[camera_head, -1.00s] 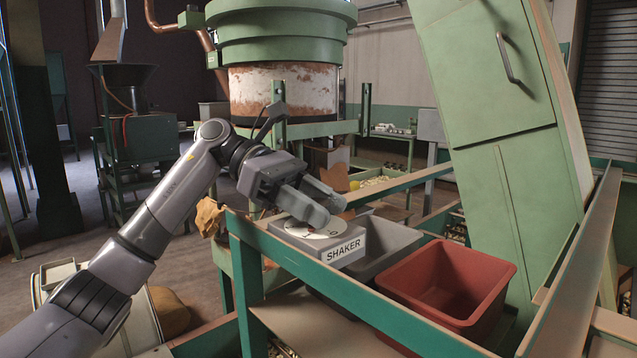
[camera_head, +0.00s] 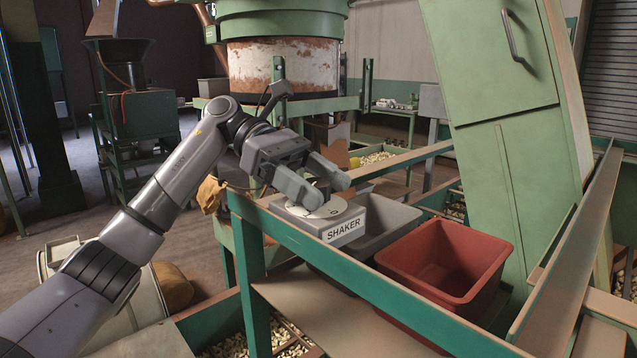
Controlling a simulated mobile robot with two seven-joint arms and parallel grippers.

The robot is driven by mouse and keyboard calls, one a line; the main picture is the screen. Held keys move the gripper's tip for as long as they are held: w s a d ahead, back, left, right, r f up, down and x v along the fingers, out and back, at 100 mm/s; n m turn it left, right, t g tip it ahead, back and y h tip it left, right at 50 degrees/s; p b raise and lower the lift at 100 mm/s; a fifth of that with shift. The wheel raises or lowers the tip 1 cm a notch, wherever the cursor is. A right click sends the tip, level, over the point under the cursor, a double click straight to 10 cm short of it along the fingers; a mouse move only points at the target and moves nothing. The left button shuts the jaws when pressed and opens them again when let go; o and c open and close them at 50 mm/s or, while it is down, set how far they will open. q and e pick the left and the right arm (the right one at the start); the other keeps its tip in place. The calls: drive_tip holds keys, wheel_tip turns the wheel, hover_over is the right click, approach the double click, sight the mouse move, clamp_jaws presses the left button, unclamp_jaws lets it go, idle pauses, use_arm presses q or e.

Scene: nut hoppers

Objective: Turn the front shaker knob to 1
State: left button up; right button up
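The shaker box (camera_head: 349,226) is a grey box with a white "SHAKER" label on its front, set at the green frame's rail. A round white dial (camera_head: 334,209) with a dark "0" mark lies on its top. My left gripper (camera_head: 324,190) is over the dial, its two grey fingers pointing down and to the right. A gap shows between the fingers, at the middle of the dial. The knob itself is mostly hidden by the fingers, and I cannot tell whether they touch it. My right gripper is not in view.
A grey bin (camera_head: 385,226) stands right behind the shaker box, and a red bin (camera_head: 446,262) is to its right. A green rail (camera_head: 370,283) runs in front of them. A tall green cabinet (camera_head: 500,130) leans at the right. Nuts lie below.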

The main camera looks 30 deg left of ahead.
use_arm(q)
drive_tip(key=shift+a, duration=0.1)
drive_tip(key=v, duration=0.7)
idle(0.5)
